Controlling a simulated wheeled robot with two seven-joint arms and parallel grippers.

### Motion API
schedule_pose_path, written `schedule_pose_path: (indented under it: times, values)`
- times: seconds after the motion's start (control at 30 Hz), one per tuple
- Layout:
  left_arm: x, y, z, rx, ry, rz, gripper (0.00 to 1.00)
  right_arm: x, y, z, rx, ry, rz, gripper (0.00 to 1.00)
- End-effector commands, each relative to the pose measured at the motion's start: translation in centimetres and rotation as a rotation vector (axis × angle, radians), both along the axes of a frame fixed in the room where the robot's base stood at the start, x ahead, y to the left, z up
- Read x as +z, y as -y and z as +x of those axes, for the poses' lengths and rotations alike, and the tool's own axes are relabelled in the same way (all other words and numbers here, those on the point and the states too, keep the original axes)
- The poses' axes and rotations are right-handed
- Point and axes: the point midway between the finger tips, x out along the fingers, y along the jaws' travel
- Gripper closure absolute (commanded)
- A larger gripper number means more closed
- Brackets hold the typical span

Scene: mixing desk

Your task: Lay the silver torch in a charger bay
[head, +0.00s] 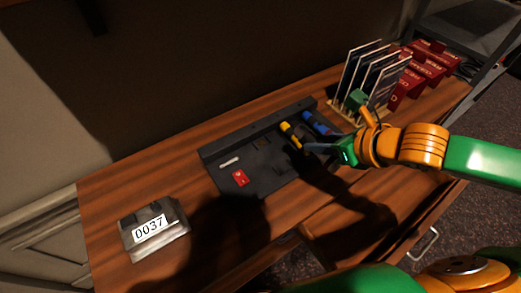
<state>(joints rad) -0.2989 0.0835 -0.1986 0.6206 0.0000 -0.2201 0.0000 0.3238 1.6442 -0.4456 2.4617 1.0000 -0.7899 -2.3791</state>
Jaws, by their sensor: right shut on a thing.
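The charger (212,152) is a dark tray with bays on the wooden desk. A yellow torch (287,129) and a blue torch (313,120) lie in its bays at the right end. My right gripper (308,147) reaches in from the right, over the charger's right part, close to the near end of the yellow torch. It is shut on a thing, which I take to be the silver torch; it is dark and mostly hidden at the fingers.
A red piece (240,178) and a small pale strip (230,161) are at the charger's left part. A box marked 0037 (150,229) is at the front left. A rack of upright panels (357,70) and several red boxes (421,70) stand at the back right.

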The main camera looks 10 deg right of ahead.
Motion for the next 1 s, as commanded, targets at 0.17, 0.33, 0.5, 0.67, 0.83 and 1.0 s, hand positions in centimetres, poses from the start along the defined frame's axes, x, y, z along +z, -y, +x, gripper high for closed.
schedule_pose_path:
  times: [0.17, 0.33, 0.5, 0.67, 0.83, 1.0]
  values:
    - [1.3, 0.8, -0.1, 0.0, -0.003, -0.012, 0.55, -0.8, -1.9, 2.3, -0.001, -0.001, 0.015, 1.0]
    - [2.3, 0.7, -0.1, -0.001, -0.002, -0.011, 0.55, -2.7, -4.4, 5.7, -0.001, -0.006, 0.01, 1.0]
    - [2.2, 0.4, -0.2, -0.002, -0.002, -0.007, 0.55, -7.1, -6.4, 8.7, -0.001, -0.01, 0.003, 1.0]
    - [2.1, 0.3, -0.1, 0.0, -0.002, -0.005, 0.55, -9.2, -7.4, 10.1, -0.001, -0.008, 0.001, 1.0]
    - [2.8, 0.3, -0.1, 0.001, -0.002, -0.005, 0.55, -12.1, -7.5, 10.2, -0.001, -0.009, 0.001, 1.0]
    - [2.7, 0.2, -0.1, 0.001, -0.002, -0.004, 0.55, -12.5, -7.4, 10.3, 0.001, -0.004, -0.002, 1.0]
